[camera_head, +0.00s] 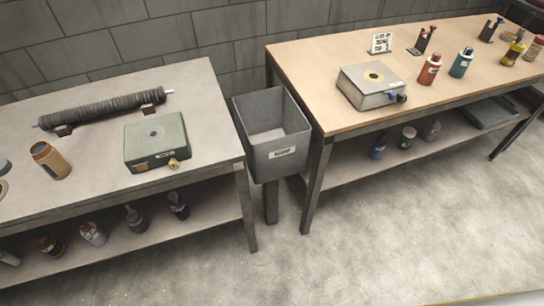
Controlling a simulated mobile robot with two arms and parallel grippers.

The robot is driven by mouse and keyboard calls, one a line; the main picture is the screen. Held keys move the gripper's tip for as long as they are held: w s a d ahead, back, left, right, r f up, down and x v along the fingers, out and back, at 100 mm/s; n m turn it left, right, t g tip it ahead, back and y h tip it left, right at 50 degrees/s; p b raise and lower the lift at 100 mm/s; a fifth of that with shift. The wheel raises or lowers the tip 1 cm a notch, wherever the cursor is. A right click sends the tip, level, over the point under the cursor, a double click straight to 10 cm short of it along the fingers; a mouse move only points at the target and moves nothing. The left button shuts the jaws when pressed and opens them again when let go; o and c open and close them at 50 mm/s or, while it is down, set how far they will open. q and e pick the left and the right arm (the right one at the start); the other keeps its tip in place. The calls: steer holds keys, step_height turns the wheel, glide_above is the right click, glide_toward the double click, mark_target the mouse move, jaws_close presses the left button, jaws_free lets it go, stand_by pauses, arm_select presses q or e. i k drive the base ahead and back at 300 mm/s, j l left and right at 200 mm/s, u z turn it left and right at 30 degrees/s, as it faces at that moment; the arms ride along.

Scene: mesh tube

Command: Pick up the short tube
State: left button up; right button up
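A long dark ribbed roll or tube (103,108) lies level on two small supports on the left table, with a light rod end sticking out at each end. I cannot tell whether it is the short tube, and I see no other clear tube of that kind. Neither of my grippers is in view.
The left table (200,95) also holds a green box (156,142) and a brown canister (50,160). A grey bin (272,135) stands between the tables. The right wooden table (320,50) holds a grey box (371,86) and several bottles. The floor (400,230) in front is clear.

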mark_target(45, 155)
steer(key=u, duration=1.55)
